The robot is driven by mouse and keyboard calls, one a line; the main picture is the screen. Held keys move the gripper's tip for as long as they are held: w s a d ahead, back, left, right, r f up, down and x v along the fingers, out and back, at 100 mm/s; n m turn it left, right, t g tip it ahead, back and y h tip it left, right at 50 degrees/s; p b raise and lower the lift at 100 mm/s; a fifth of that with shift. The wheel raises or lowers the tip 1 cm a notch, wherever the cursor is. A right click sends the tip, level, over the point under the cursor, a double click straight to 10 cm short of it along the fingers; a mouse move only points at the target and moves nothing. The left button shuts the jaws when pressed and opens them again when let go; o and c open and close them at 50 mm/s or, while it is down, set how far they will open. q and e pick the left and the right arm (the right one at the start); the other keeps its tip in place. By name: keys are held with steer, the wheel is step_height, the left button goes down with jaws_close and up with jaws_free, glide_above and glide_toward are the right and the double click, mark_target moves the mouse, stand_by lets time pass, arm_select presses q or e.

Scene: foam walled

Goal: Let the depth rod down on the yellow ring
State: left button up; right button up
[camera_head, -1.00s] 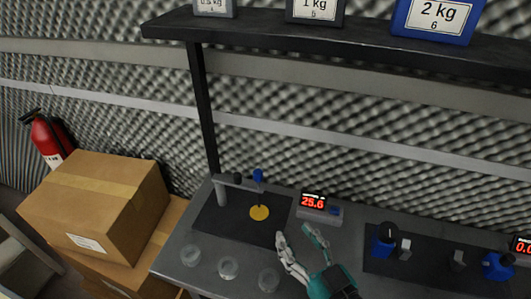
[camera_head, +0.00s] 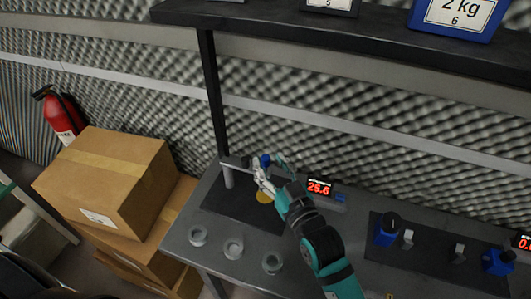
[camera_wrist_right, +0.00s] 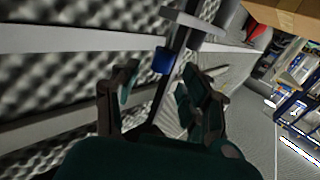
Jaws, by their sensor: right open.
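The depth rod's stand (camera_head: 229,177) rises from a dark mat at the left of the bench. The rod's blue knob (camera_head: 265,160) shows at the end of its arm; it also shows in the right wrist view (camera_wrist_right: 163,60), ahead of the fingers. The yellow ring (camera_head: 263,197) lies on the mat below the knob, partly covered by my gripper. My right gripper (camera_head: 270,172) is open at the knob, with its fingers to either side in the picture; it shows in the right wrist view (camera_wrist_right: 165,85) too. I cannot tell whether it touches. My left gripper is not in view.
A readout (camera_head: 319,187) showing 25.6 stands right of the mat. Several clear round dishes (camera_head: 233,247) line the bench's front edge. Blue-knobbed devices (camera_head: 386,230) stand at right. A shelf (camera_head: 290,30) with weights overhangs the back. Cardboard boxes (camera_head: 105,185) stand at left.

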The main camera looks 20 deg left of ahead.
mark_target(268, 161)
steer(key=shift+x, duration=1.65)
jaws_close()
steer(key=shift+f, duration=0.15)
